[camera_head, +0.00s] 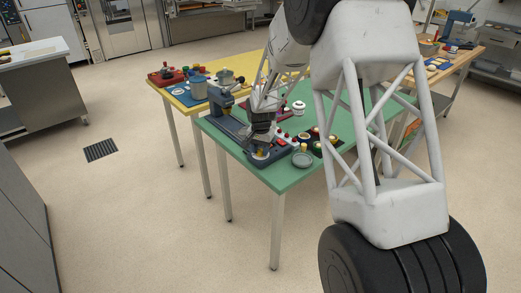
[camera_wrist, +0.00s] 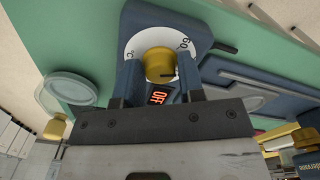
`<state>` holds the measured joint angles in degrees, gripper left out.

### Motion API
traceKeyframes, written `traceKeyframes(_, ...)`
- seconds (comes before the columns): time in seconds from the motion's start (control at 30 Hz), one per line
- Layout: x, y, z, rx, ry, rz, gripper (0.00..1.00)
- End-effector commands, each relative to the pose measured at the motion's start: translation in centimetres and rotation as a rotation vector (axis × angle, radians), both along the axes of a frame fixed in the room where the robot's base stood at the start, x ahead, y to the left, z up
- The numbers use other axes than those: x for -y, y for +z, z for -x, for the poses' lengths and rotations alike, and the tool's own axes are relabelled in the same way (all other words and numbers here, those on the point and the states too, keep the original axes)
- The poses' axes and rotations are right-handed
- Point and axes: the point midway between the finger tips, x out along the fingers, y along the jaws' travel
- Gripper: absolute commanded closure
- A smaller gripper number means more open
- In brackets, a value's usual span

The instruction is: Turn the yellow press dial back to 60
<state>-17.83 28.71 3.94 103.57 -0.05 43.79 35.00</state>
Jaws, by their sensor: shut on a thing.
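The yellow press dial (camera_wrist: 158,62) sits on a white scale ring (camera_wrist: 139,42) at the end of a dark blue press base. My gripper (camera_wrist: 160,73) is shut on the dial, one finger at each side. The number 60 shows on the ring at the upper right of the dial, and a °C mark at its left. A small dark mark shows at the dial's right edge; its exact reading is unclear. A display (camera_wrist: 158,97) below the dial shows orange letters, OFF. In the head view, my gripper (camera_head: 260,143) is at the near end of the blue press (camera_head: 228,122).
The press stands on a green table (camera_head: 283,181). A yellow table (camera_head: 183,105) with other equipment adjoins behind.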

Motion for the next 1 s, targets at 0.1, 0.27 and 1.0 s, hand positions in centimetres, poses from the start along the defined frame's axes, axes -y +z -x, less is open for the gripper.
traceKeyframes(0.1,-0.02,0.06,-0.04,0.001,0.019,-0.001,0.88)
traceKeyframes(0.27,-0.02,0.11,-0.05,0.001,0.074,-0.001,0.88)
traceKeyframes(1.0,-0.01,0.10,-0.12,0.003,0.603,0.000,0.88)
